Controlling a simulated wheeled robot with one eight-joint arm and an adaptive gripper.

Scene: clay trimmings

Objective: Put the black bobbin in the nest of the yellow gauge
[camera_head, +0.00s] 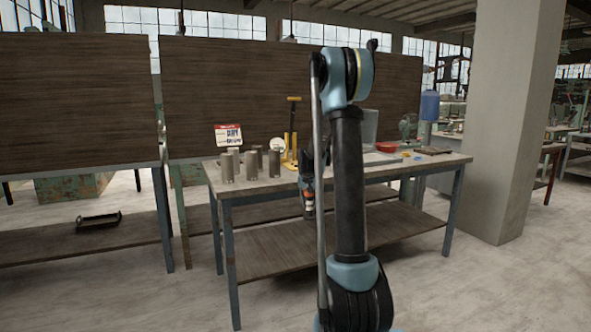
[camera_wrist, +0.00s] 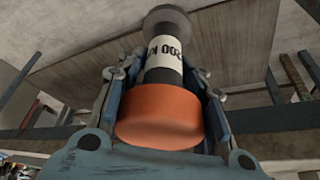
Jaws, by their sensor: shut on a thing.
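My gripper (camera_wrist: 163,88) is shut on the black bobbin (camera_wrist: 165,22), a dark spool-shaped piece with a wide end and a white label, seen upside down in the wrist view. A broad orange part (camera_wrist: 160,118) sits at its near end, between the fingers. In the head view my gripper (camera_head: 308,200) hangs in front of the workbench, below the level of its top, and the bobbin is hard to make out.
Several grey cylinders (camera_head: 227,167) stand at the left of the workbench (camera_head: 275,189), before a red and white sign (camera_head: 228,135). A red dish (camera_head: 387,147) lies to the right. The lower shelf (camera_head: 275,245) is bare. A concrete pillar (camera_head: 500,130) stands at right.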

